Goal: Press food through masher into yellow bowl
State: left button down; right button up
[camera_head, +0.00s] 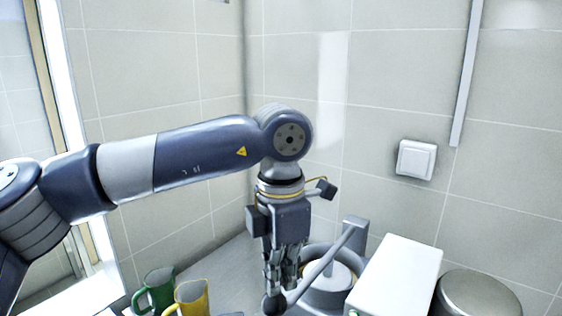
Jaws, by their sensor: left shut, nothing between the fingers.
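The masher (336,279) is a grey round device near the tiled wall. Its long lever (324,264) slopes down to the left from an upright post, ending in a dark knob (272,304). My left gripper (274,290) points down with its fingers shut and empty, right at the knob end of the lever. I cannot tell whether the fingers touch the lever. No yellow bowl can be made out, and food inside the masher cannot be seen. My right gripper is not in view.
A green mug (155,288) and a yellow mug (191,299) stand at the lower left, cut by the frame edge. A white box-like appliance (398,275) and a round metal lid (477,296) are to the right. Tiled walls close off the back.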

pick_arm(q)
jog(key=shift+f, duration=0.2)
jog(key=shift+w+r+p, duration=0.2)
jog(key=shift+r+p, duration=0.75)
jog(key=shift+r, duration=0.35)
notch_tip(320, 180, up, 2)
jog(key=shift+s+r+p, duration=0.1)
jog(key=shift+s+p, duration=0.05)
jog(key=shift+p, duration=0.5)
notch_tip(320, 180, up, 10)
jog(key=p, duration=0.6)
jog(key=shift+f+p, duration=0.2)
jog(key=shift+p, duration=0.15)
jog(key=shift+d, duration=0.1)
